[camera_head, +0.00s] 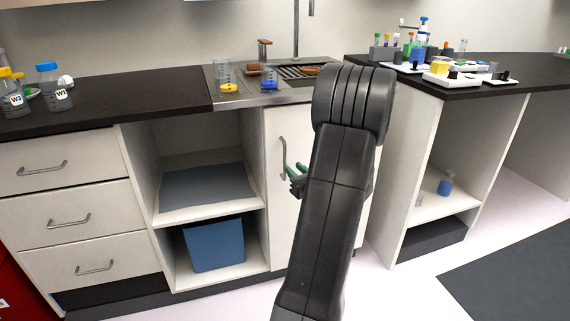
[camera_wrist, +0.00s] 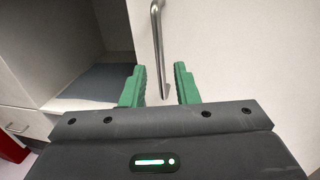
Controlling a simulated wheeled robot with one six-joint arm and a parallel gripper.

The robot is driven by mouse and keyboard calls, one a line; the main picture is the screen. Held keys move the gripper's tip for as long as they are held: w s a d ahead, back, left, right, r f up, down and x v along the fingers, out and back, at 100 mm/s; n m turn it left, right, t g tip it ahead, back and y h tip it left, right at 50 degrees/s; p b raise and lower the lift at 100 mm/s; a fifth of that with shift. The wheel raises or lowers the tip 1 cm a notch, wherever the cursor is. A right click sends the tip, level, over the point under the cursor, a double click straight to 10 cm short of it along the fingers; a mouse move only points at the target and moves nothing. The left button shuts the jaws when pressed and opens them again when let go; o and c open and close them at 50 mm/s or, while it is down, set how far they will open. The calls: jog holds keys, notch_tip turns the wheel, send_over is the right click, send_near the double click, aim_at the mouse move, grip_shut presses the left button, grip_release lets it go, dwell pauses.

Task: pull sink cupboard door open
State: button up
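The sink cupboard door (camera_head: 279,215) is white and looks shut under the metal sink (camera_head: 245,92); my arm hides its right part. Its grey bar handle (camera_head: 283,155) stands upright near the door's left edge. In the wrist view the door (camera_wrist: 245,60) fills the right side and the handle (camera_wrist: 158,45) runs down from the top towards the gap between my fingers. My gripper (camera_wrist: 159,88) is open, with one green finger on each side of the handle's lower end. It also shows in the head view (camera_head: 296,180). I cannot tell whether the fingers touch the handle.
Left of the door is an open shelf unit with a blue bin (camera_head: 214,243). Drawers (camera_head: 62,166) with bar handles are further left. On the right, an open-fronted cabinet (camera_head: 404,180) stands beyond a gap. The black worktop (camera_head: 130,90) holds bottles.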

aim_at(285, 177)
jog(key=b+x, duration=0.1)
jog(key=x, duration=0.6)
grip_shut()
